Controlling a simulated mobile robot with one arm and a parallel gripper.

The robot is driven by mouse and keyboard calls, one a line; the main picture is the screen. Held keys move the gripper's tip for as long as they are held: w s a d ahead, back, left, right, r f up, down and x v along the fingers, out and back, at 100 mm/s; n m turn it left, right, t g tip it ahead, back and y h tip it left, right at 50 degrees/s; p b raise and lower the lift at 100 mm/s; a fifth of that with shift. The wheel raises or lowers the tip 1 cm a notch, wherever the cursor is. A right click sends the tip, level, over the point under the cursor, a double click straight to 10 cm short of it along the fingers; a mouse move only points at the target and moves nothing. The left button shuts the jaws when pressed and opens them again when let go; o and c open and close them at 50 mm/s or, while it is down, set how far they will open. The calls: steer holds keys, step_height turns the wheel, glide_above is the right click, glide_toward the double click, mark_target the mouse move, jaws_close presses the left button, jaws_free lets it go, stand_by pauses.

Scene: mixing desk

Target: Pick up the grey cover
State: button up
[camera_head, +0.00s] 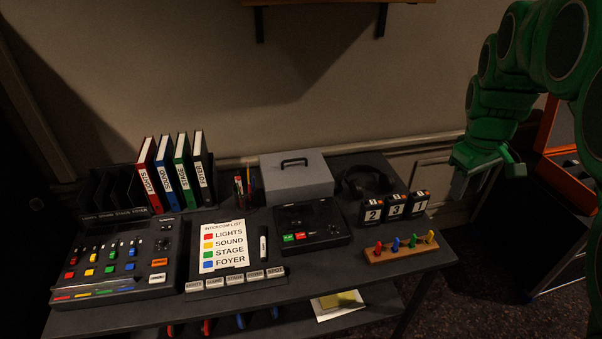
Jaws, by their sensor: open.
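The grey cover (296,179) is a box shape with a dark handle on top. It sits at the back middle of the desk (345,267), upright, behind a black player with green and red buttons. What lies under or inside it is hidden. My gripper (484,182), green, hangs in the air right of the desk, well apart from the cover. Its jaws are open and nothing shows between them.
Pens in a holder (244,188) stand left of the cover; headphones (366,182) lie to its right. Number blocks (396,208) and a pegged wooden strip (401,248) stand at the right. Binders and the mixer are left. A shelf (340,3) hangs above.

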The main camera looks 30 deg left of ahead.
steer(key=w+a+f+n+t, duration=0.15)
steer(key=w+a+n, duration=0.25)
steer(key=w+a, duration=0.5)
steer(key=n+y, duration=0.4)
steer(key=n, duration=0.8)
glide_above(295, 169)
steer(key=shift+t, duration=0.35)
steer(key=shift+s+d+f, duration=0.15)
steer(key=shift+f, duration=5.05)
steer(key=shift+s+d+f, duration=0.1)
steer(key=shift+f, duration=5.05)
steer(key=shift+x, duration=1.05)
